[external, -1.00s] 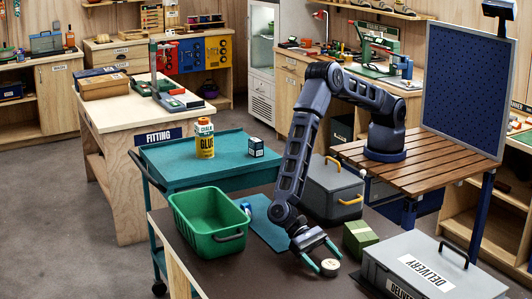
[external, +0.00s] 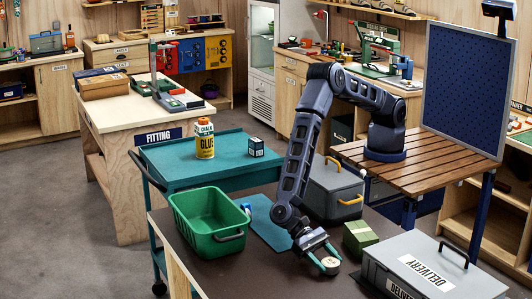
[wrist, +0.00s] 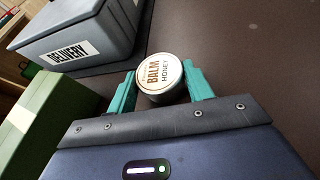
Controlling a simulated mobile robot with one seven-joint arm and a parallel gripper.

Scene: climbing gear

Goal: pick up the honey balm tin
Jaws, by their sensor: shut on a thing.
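The honey balm tin (wrist: 160,74) is a small round tin with a pale lid reading "BALM HONEY" in the wrist view. It sits between the teal fingers of my gripper (wrist: 160,88), which touch it on both sides. In the external view the tin (external: 330,262) shows between the fingertips of my gripper (external: 328,266), at or just above the dark table top. My gripper is shut on the tin. I cannot tell whether the tin's underside touches the table.
A grey delivery box (external: 425,275) stands to the right of my gripper. A green block (external: 359,237) lies close behind it. A green bin (external: 207,226) and a teal mat (external: 262,222) lie to the left. The dark table front (external: 262,268) is clear.

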